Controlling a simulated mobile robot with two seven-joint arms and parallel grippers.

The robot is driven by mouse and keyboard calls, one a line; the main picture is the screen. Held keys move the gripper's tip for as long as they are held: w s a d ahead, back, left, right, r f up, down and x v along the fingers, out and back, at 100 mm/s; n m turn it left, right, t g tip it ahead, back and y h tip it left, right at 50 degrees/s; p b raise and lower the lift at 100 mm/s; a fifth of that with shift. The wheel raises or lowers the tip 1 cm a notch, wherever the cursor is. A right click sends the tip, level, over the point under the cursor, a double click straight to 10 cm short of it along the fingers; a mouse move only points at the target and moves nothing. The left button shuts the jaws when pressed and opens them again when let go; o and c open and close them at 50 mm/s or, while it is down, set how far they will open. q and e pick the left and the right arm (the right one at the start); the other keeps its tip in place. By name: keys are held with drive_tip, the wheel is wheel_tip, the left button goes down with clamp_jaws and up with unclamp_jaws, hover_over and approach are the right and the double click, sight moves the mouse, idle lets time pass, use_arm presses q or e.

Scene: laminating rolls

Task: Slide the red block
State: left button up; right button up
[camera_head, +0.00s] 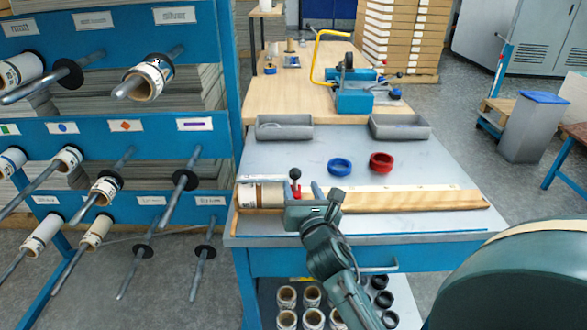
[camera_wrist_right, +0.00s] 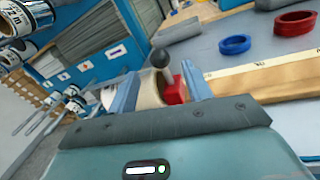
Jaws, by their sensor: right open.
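The red block (camera_head: 296,190) with a black ball knob (camera_head: 295,174) stands on the wooden measuring board (camera_head: 420,202) near the table's front edge, just right of a pale roll (camera_head: 260,195). My right gripper (camera_head: 303,188) is open at the block. In the right wrist view the red block (camera_wrist_right: 174,93) and its knob (camera_wrist_right: 161,59) show between the two blue fingers (camera_wrist_right: 160,88), nearer the right finger. I cannot tell whether a finger touches it. The gripper hides the block's lower part. My left gripper is not in view.
A blue ring (camera_head: 340,167) and a red ring (camera_head: 381,163) lie behind the board. Two grey trays (camera_head: 285,133) (camera_head: 400,133) and a blue tool with a yellow handle (camera_head: 355,98) stand farther back. A blue roll rack (camera_head: 228,60) rises at the left.

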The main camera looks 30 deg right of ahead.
sight(294, 170)
drive_tip(key=x, duration=0.8)
drive_tip(key=shift+w+d, duration=0.1)
drive_tip(key=shift+w, duration=0.1)
clamp_jaws()
